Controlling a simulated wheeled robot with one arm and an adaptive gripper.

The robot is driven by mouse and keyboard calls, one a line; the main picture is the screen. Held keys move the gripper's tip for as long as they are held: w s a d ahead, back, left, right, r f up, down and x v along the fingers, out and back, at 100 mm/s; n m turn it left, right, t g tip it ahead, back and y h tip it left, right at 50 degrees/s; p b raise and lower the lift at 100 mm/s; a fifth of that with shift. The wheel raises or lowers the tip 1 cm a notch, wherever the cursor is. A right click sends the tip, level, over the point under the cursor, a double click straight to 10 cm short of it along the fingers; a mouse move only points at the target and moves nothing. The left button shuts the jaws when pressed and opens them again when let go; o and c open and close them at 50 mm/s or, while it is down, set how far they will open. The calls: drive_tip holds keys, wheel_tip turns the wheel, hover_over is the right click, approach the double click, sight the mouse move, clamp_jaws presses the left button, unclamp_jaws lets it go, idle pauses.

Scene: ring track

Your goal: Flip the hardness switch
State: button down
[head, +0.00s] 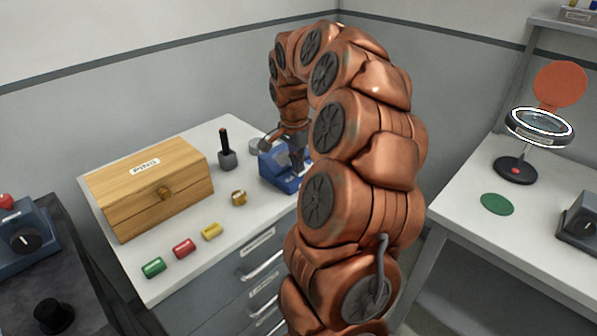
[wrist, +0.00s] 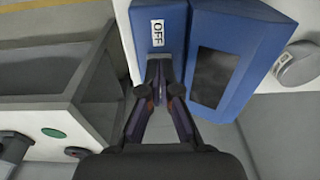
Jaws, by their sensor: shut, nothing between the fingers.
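The blue device (head: 270,168) stands at the right back of the white-topped cabinet, partly hidden by my arm. In the wrist view its blue housing (wrist: 175,15) carries a white OFF label (wrist: 157,33) and a dark rectangular panel (wrist: 211,76). My gripper (wrist: 163,88) is shut and empty, with its fingertips over the blue face just below the OFF label. Whether they touch it I cannot tell. No switch lever shows clearly; the fingers cover that part of the face. In the head view my gripper (head: 297,160) is at the device.
A wooden box (head: 190,191) sits on the cabinet left of the device. Between them are a dark holder (head: 227,160) and a brass piece (head: 239,198). Green, red and yellow cylinders (head: 182,249) lie in front. A magnifier lamp (head: 540,125) stands on the right table.

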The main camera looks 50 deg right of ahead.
sight(306, 165)
drive_tip(key=shift+s+f, duration=0.15)
drive_tip(key=shift+f, duration=0.3)
drive_tip(key=shift+d+r, duration=0.2)
drive_tip(key=shift+d, duration=0.45)
drive_tip(key=shift+d, duration=0.1)
drive_tip(key=shift+d+r, duration=0.1)
drive_tip(key=shift+r, duration=0.1)
drive_tip(key=shift+d+r, duration=0.2)
drive_tip(key=shift+r, duration=0.35)
drive_tip(key=shift+d+r, duration=0.2)
drive_tip(key=shift+r, duration=0.3)
drive_tip(key=a+r, duration=0.2)
drive_tip(key=r, duration=0.1)
drive_tip(key=shift+a+r, duration=0.2)
drive_tip(key=shift+r, duration=0.05)
wheel_tip(306, 165, up, 8)
drive_tip(key=shift+a+r+b, duration=0.15)
drive_tip(key=shift+r+b, duration=0.1)
drive_tip(key=shift+b, duration=0.15)
